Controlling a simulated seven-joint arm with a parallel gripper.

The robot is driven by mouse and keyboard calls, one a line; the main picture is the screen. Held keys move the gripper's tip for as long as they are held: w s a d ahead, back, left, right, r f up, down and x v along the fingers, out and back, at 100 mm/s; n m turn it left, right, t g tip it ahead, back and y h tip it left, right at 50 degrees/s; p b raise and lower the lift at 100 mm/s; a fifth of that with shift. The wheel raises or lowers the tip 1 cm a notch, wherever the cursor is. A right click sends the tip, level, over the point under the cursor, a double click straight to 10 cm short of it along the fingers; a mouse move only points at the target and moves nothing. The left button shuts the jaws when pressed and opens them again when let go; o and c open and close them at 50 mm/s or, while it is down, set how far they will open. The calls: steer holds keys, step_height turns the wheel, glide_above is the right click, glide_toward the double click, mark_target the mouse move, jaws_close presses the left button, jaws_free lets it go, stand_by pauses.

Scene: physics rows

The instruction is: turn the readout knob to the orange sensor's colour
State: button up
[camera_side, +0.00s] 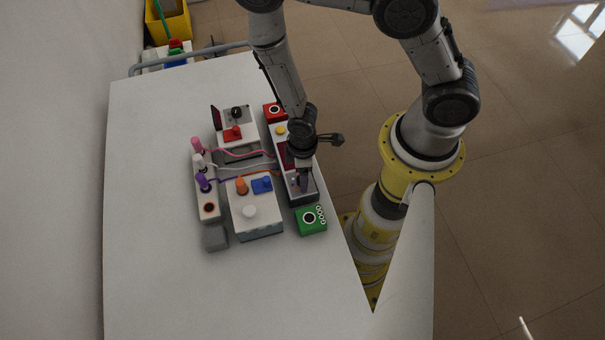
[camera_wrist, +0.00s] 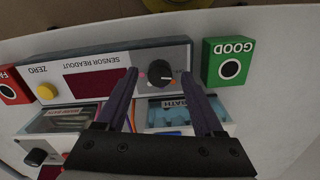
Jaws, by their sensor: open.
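The readout knob (camera_wrist: 160,73) is a dark round knob on the white sensor readout box (camera_wrist: 115,62). A pink mark shows left of it and an orange mark at its lower right in the wrist view; I cannot tell its exact pointing. My gripper (camera_wrist: 159,76) is open, its two purple-grey fingers on either side of the knob in that view; contact is not visible. In the side view my gripper (camera_side: 303,186) is low over the near end of the readout box (camera_side: 300,198). An orange sensor (camera_side: 241,186) stands on the white-topped bath box (camera_side: 262,221).
A green GOOD box (camera_wrist: 228,61) sits beside the readout, a red box (camera_side: 273,112) at its other end. A rack (camera_side: 208,215) holds pink, white and purple plugs, with cables crossing toward the readout. The table's left and front (camera_side: 160,270) are clear.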

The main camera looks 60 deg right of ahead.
steer(key=shift+f, duration=0.35)
jaws_close()
stand_by(0.4)
steer(key=m, duration=0.4)
steer(key=shift+m, duration=1.8)
